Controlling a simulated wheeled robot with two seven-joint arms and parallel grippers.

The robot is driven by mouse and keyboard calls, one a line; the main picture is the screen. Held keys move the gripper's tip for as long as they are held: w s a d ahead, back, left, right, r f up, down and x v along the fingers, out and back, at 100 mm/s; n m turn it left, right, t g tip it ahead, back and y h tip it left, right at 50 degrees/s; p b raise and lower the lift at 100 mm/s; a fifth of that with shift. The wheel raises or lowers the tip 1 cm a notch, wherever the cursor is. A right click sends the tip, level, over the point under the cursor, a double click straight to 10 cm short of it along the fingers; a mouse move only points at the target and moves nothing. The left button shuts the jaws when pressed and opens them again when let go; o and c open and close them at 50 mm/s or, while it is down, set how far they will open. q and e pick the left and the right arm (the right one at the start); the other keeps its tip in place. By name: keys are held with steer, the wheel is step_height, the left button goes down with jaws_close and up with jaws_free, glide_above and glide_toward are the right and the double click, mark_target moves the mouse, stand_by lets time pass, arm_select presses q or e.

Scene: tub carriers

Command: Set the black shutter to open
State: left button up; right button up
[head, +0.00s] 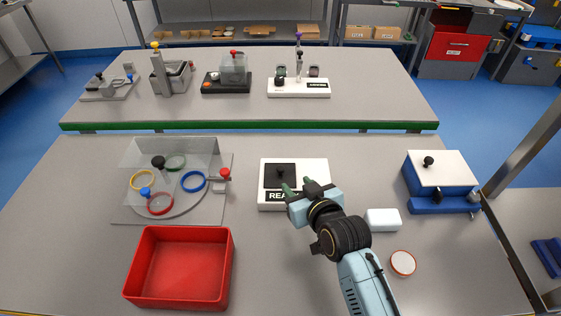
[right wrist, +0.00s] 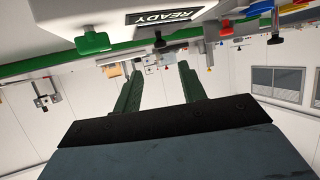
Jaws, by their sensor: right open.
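The black shutter (head: 272,182) is a dark square plate with a black knob (head: 281,172) on top of a white box (head: 319,165). A READY label, partly covered by my gripper in the head view, is on the box's front. The label (right wrist: 163,17) shows upside down in the right wrist view. My right gripper (head: 298,185) is open, with its green fingers near the shutter's front right corner. The fingers (right wrist: 160,69) are apart and empty in the right wrist view. I cannot tell whether they touch anything. My left gripper is not in view.
A clear-covered fixture with coloured rings (head: 132,212) stands left, behind a red tub (head: 225,262). A small white block (head: 383,220), a round white-and-orange disc (head: 403,263) and a blue box with a white lid (head: 440,172) are right. Several devices stand on the back table (head: 210,112).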

mark_target(282, 169)
steer(key=x, duration=0.4)
steer(key=shift+b, duration=0.35)
steer(key=b+x, duration=0.1)
steer(key=x, duration=0.6)
steer(key=shift+f, duration=0.2)
steer(key=shift+w+a+f, duration=0.1)
steer(key=shift+w, duration=0.15)
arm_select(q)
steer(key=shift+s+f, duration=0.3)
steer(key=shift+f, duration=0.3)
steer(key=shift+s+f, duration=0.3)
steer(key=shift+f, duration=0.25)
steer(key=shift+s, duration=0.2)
arm_select(e)
steer(key=shift+w, duration=0.1)
steer(key=shift+c, duration=0.2)
jaws_close()
